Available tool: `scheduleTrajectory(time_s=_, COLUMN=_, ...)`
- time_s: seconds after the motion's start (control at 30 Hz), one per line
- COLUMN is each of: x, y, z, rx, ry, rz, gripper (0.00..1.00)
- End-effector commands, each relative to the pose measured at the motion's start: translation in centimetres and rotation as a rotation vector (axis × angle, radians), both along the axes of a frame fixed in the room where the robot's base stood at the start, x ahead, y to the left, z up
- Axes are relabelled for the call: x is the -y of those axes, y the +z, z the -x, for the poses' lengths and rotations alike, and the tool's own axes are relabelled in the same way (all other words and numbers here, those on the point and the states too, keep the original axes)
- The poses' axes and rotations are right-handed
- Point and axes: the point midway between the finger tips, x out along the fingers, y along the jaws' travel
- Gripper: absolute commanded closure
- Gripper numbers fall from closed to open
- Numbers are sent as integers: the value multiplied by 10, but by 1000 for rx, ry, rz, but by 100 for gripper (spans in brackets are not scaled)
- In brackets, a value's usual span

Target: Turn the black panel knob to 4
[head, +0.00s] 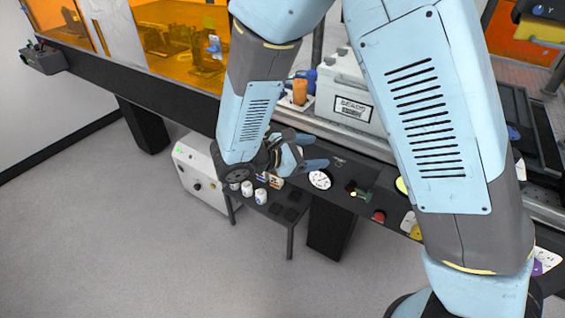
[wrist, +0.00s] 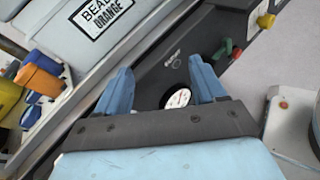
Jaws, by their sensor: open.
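My gripper (head: 317,151) is open and empty beside the black front panel of the bench, with its fingers pointing right. In the wrist view, my gripper (wrist: 160,68) has its two blue fingers spread over the black panel (wrist: 150,80). A round white dial with dark marks (head: 320,180) sits on that panel below the fingertips; the white dial (wrist: 178,97) also shows between the fingers in the wrist view. A small label and round fitting (wrist: 172,60) lie beyond it. I cannot make out a black knob there or its setting. Nothing is gripped.
A green-handled lever (head: 361,194) and a red button (head: 378,216) are farther right along the panel. A grey box labelled orange (head: 342,95) stands on the bench. A white cabinet with a dark knob (head: 197,186) and white jars (head: 247,188) are below. The left floor is clear.

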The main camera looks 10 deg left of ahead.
Motion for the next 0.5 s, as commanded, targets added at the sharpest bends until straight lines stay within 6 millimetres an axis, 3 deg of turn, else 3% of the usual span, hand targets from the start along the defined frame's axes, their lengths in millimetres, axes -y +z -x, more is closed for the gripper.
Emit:
scheduleTrajectory(time_s=0.1, x=-38, y=-27, z=11, rx=4, ry=148, rz=113, gripper=30)
scheduleTrajectory(time_s=0.3, x=-93, y=-69, z=36, rx=31, ry=378, rz=273, gripper=30)
scheduleTrajectory(time_s=0.5, x=-127, y=-98, z=58, rx=57, ry=531, rz=367, gripper=30)
